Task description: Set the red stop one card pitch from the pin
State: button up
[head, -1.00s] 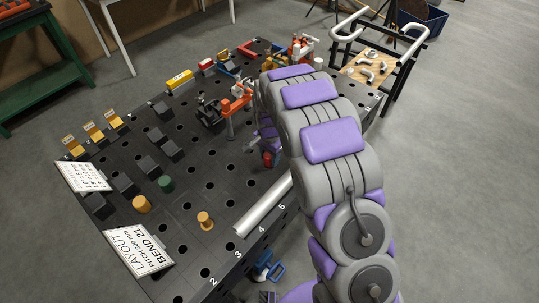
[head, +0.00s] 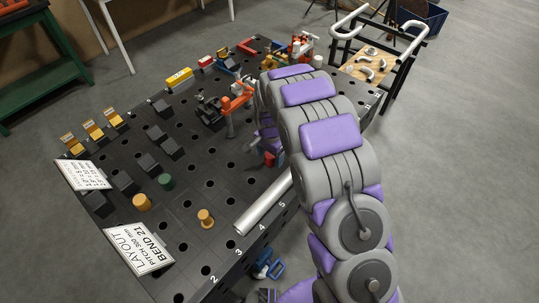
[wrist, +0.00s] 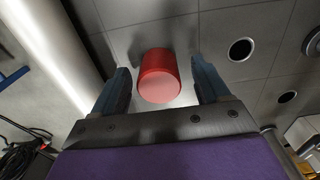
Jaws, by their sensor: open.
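The red stop (wrist: 159,76) is a short red cylinder in the wrist view. It stands on the dark table between the two blue fingers of my gripper (wrist: 163,82), which is open, with a gap visible on each side. In the head view the red stop (head: 269,158) shows as a small red patch beside my arm, partly hidden. An orange flanged pin (head: 206,218) stands nearer the front edge. The layout card (head: 139,248) reads "BEND 21" and "PITCH 300 mm". It lies at the front left.
A silver tube (head: 264,203) lies along the numbered table edge (head: 238,262), close to the red stop. Orange (head: 141,203) and green (head: 165,181) pegs, black blocks (head: 123,183) and an orange-handled clamp (head: 231,108) occupy the table. Bare holed surface lies between pin and clamp.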

jog(key=shift+r, duration=0.15)
notch_tip(320, 180, up, 17)
jog(key=p, duration=0.2)
jog(key=shift+p, duration=0.4)
jog(key=shift+r, duration=0.1)
jog(key=s+d+r+n, duration=0.2)
jog(key=s+d+r, duration=0.35)
jog(key=s, duration=0.25)
jog(key=s+d+r+n, duration=0.1)
jog(key=s+d+r, duration=0.3)
jog(key=s+d, duration=0.3)
jog(key=s+d+n+g, duration=0.1)
jog(key=s+d+n, duration=0.1)
jog(key=s, duration=1)
jog(key=s+d+n, duration=0.2)
jog(key=s, duration=1)
jog(key=shift+s+n+g, duration=0.3)
jog(key=shift+s+g, duration=0.1)
